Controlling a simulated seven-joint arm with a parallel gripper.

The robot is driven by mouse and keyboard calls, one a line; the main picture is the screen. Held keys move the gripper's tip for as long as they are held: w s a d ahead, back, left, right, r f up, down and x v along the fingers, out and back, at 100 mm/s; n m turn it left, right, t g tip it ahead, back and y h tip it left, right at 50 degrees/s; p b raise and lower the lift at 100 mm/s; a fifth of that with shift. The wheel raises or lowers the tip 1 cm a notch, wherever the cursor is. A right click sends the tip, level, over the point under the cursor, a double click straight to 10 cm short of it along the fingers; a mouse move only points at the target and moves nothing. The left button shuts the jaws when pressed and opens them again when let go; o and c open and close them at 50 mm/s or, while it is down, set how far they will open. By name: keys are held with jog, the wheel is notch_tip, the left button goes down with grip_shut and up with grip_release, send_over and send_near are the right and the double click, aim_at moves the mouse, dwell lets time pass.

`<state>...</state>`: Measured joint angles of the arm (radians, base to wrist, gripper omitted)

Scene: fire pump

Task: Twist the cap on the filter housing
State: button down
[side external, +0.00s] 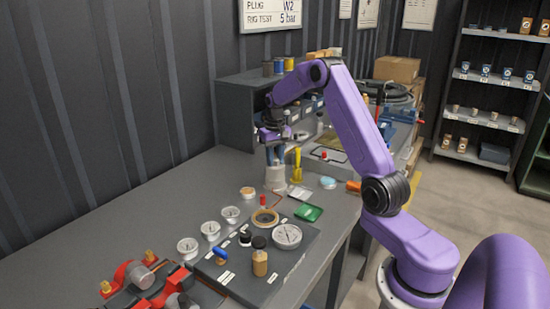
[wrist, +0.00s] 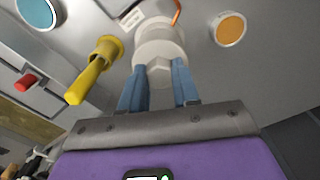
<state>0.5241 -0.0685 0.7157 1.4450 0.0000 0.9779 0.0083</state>
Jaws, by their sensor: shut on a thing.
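The filter housing (side external: 275,178) is a pale grey-white cylinder standing upright on the grey bench, below my gripper (side external: 275,158). In the wrist view the housing (wrist: 160,38) is at top centre. Its cap has a narrower, faceted pale knob (wrist: 159,72) facing my gripper. My gripper's two blue fingers (wrist: 160,78) are on either side of this knob and shut on it. The fingers point down onto the cap in the side view. The fingers partly hide the knob's sides.
A yellow upright tool (side external: 296,166) stands close right of the housing; it also shows in the wrist view (wrist: 92,72). An orange-topped round dish (side external: 248,192) is close in front. Gauges, a green tray (side external: 308,212) and a dark board (side external: 225,272) occupy the front bench.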

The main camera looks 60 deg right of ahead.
jog(key=m, duration=0.3)
jog(key=shift+m, duration=1)
jog(key=m, duration=0.3)
jog(key=shift+m, duration=1.1)
